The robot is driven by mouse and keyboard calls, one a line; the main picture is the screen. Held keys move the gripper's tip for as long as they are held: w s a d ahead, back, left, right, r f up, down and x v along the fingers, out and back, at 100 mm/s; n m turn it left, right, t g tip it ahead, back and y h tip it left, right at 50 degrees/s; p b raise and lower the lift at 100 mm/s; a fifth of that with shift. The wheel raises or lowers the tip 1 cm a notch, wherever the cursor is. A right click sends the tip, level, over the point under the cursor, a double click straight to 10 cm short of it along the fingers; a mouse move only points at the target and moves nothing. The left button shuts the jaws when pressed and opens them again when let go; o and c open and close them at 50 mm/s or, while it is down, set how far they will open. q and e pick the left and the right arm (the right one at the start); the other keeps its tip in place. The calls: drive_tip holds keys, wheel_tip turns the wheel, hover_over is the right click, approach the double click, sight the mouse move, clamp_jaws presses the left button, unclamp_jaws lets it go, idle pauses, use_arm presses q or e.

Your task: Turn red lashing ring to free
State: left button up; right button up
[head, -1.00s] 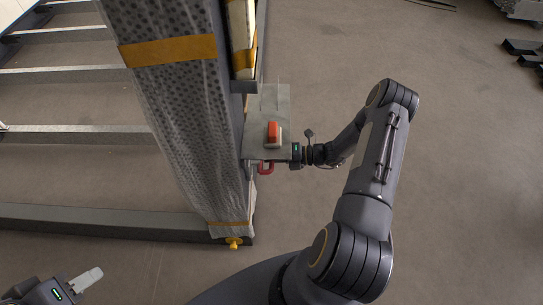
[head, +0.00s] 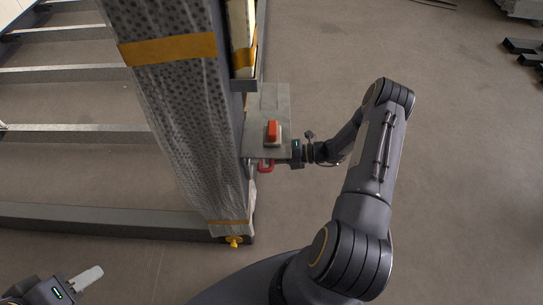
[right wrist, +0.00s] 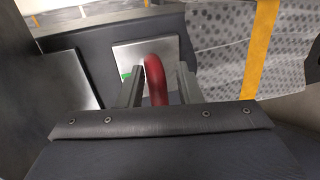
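The red lashing ring (head: 266,167) shows in the head view just below the grey plate, at the right side of the wrapped post. In the right wrist view the ring (right wrist: 156,80) stands up in front of a light metal plate (right wrist: 130,58). My right gripper (right wrist: 160,88) has a finger on each side of the ring, with visible gaps, so it is open around it. In the head view the right fingertips are hidden by the grey plate. My left gripper (head: 86,279) is empty at the lower left, far from the ring. Only one pale finger shape shows.
The grey plate (head: 267,98) with a red-orange block (head: 272,131) lies over the right gripper. The wrapped post (head: 180,100) with yellow tape stands left of it. A yellow fitting (head: 235,242) sits at the post's end.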

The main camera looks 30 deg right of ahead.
drive_tip(key=shift+o, duration=0.5)
drive_tip(key=v, duration=0.7)
drive_tip(key=shift+s+d+p, duration=0.2)
drive_tip(key=shift+d+p, duration=0.15)
